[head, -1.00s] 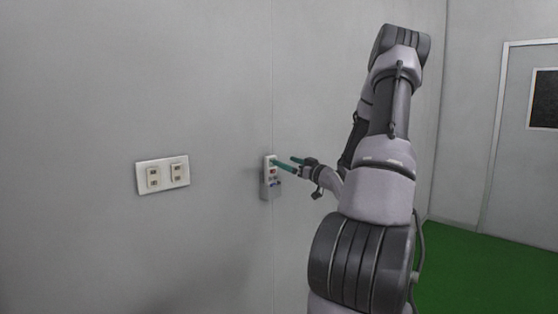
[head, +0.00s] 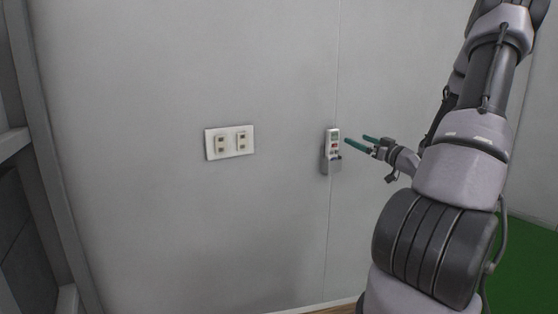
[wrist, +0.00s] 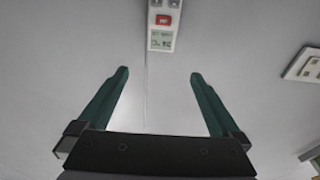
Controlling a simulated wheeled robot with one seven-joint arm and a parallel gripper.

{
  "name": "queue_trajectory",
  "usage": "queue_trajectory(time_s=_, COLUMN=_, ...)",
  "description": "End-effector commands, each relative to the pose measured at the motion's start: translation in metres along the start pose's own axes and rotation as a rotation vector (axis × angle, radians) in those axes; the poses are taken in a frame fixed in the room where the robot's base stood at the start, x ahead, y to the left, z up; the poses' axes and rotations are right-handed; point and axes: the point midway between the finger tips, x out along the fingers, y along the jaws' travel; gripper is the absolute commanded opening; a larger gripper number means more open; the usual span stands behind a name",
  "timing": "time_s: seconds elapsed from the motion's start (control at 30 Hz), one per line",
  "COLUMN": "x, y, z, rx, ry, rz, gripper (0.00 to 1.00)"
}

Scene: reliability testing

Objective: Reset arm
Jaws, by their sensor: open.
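My gripper (head: 356,140) is at the right of the head view, with its two green fingers pointing left toward the wall. The fingers are apart and nothing is between them; the wrist view shows the open gripper (wrist: 158,85) facing the wall. A small white and grey wall device (head: 332,150) with a red button is mounted just left of the fingertips, with a visible gap. In the wrist view the device (wrist: 163,22) is at the top centre, upside down, with a small display and a red button, beyond the fingertips.
A white double socket plate (head: 229,142) is on the wall to the left, and the plate (wrist: 305,66) shows at the right of the wrist view. A dark frame (head: 50,160) stands at the far left. Green floor (head: 533,245) shows at the right.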

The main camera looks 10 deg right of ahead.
Motion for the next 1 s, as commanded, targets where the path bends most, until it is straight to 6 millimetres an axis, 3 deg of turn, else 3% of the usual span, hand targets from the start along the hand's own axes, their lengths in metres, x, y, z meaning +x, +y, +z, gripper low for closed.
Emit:
queue_trajectory(time_s=0.27, x=0.031, y=-0.006, z=-0.009, rx=-0.058, ry=-0.237, rz=0.12, gripper=1.0)
queue_trajectory(time_s=0.47, x=0.035, y=-0.021, z=-0.042, rx=-0.093, ry=-0.48, rz=0.326, gripper=1.0)
queue_trajectory(time_s=0.67, x=0.004, y=-0.064, z=-0.088, rx=-0.025, ry=-0.643, rz=0.507, gripper=1.0)
queue_trajectory(time_s=0.77, x=-0.02, y=-0.098, z=-0.108, rx=0.055, ry=-0.708, rz=0.564, gripper=1.0)
queue_trajectory(time_s=1.0, x=-0.094, y=-0.203, z=-0.136, rx=0.347, ry=-0.861, rz=0.557, gripper=1.0)
